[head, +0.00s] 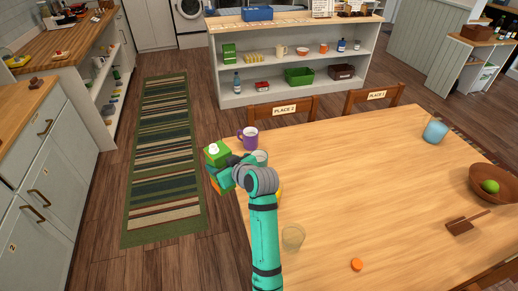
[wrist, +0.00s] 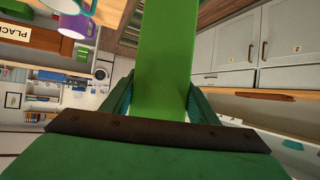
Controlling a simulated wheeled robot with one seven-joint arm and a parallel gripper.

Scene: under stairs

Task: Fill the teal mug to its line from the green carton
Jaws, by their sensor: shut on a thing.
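The green carton (head: 217,153) has a white spot on its top and is held at the table's left edge, beside the purple mug. My gripper (wrist: 160,105) is shut on the carton; in the wrist view the carton's green side (wrist: 166,50) runs up between the two fingers.
A clear glass (head: 293,237) and an orange disc (head: 357,264) are nearer. A brown bowl (head: 493,185) holds a green fruit. The table's middle (head: 365,175) is clear.

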